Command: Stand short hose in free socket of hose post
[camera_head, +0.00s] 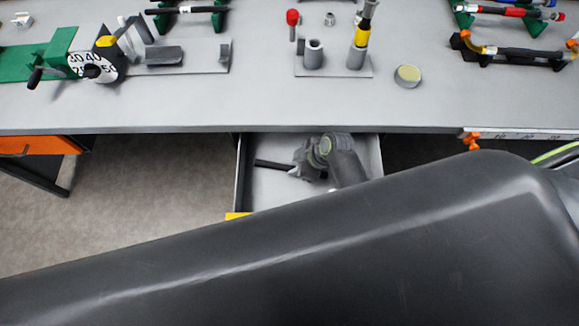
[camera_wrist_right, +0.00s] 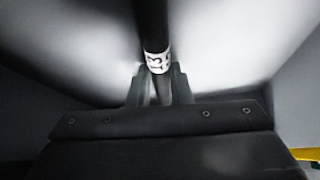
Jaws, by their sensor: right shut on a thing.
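The short hose (camera_head: 272,165) is a thin black rod low inside the open drawer, with its left end sticking out past my right gripper (camera_head: 303,165). In the right wrist view the black hose (camera_wrist_right: 152,25) with a white printed band runs between the two fingers of the gripper (camera_wrist_right: 159,78), which is shut on it. The hose post (camera_head: 335,71) is a grey base plate on the bench. Its left socket (camera_head: 313,54) is an open grey cylinder that looks empty; its right socket holds an upright hose with a yellow band (camera_head: 361,35). My left gripper is out of view.
The drawer (camera_head: 371,153) has upright walls around my gripper, below the bench's front edge. On the bench are a red-capped pin (camera_head: 292,20), a round tin (camera_head: 407,76), a green crimper (camera_head: 49,62) and hose racks (camera_head: 515,52). My dark arm link fills the foreground.

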